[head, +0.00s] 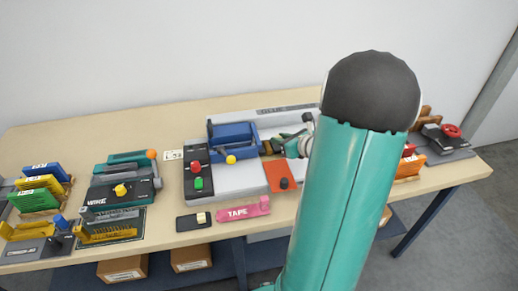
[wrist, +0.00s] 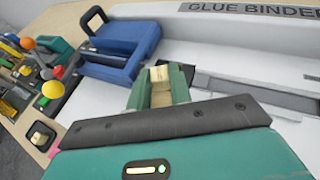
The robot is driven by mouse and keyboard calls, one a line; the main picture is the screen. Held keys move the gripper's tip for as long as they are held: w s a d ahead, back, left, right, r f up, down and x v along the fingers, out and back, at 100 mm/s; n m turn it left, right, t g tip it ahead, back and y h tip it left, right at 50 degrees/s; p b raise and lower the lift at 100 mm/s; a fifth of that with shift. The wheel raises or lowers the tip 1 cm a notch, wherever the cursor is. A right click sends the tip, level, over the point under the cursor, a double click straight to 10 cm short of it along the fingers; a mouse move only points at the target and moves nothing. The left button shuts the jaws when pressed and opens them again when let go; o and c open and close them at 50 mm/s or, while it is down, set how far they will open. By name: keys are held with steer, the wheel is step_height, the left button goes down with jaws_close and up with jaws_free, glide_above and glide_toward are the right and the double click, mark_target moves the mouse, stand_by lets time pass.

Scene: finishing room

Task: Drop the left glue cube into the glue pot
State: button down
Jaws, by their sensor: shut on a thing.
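My gripper (wrist: 160,77) is shut on a small cream-tan glue cube (wrist: 161,94), which shows between its two green fingers in the wrist view. In the head view my gripper (head: 284,142) is over the right part of the machine marked GLUE BINDER (head: 240,178), partly hidden by my own arm. The held cube cannot be made out clearly there.
A blue clamp block (head: 233,137) stands on the binder, left of my gripper. A control panel with red and green knobs (head: 197,168) is at its left. A pink TAPE piece (head: 243,211) lies in front. Other tools crowd the table's left side.

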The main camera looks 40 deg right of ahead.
steer(key=c, duration=1.2)
jaws_free()
steer(key=v, duration=1.3)
steer(key=shift+s+r, duration=0.2)
steer(key=shift+s, duration=0.1)
